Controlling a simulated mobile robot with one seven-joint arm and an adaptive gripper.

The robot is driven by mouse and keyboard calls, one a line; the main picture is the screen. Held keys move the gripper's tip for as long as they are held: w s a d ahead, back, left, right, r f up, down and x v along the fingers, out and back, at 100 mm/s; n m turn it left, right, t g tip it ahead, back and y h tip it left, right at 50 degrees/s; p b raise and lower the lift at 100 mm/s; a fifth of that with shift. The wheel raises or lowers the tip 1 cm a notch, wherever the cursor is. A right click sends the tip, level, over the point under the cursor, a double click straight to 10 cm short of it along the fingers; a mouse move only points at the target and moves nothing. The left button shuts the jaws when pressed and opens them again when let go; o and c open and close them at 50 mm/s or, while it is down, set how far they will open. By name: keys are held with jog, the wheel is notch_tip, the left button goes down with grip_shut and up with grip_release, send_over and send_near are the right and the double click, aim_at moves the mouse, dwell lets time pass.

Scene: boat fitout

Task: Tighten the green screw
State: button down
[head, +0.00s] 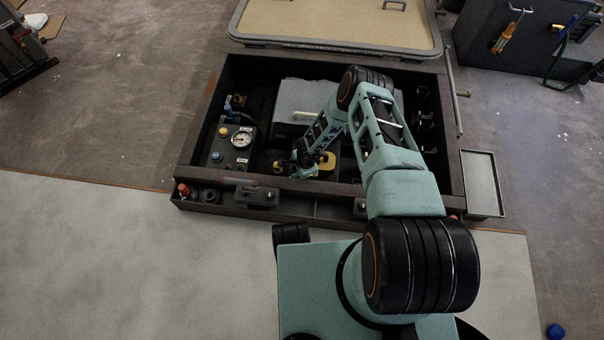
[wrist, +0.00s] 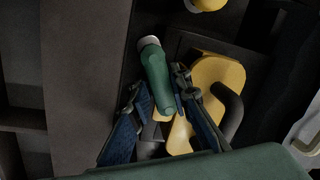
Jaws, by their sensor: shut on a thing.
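The green screw (wrist: 155,72), a rounded green cylinder with a pale grey end, shows in the wrist view. My gripper (wrist: 158,88) has one dark blue finger on each side of it and is shut on it. The screw's lower end is partly hidden between the fingers. In the head view my gripper (head: 304,166) reaches down into the dark open box, and I cannot make out the screw there.
A yellow plate (wrist: 217,75) with a black curved handle (wrist: 232,110) lies close to the right finger. In the head view, a panel with a round gauge (head: 241,139) stands left of my gripper. The box's dark front wall (head: 325,190) is close in front.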

jog(key=shift+w, duration=0.1)
jog(key=c, duration=2.1)
grip_release()
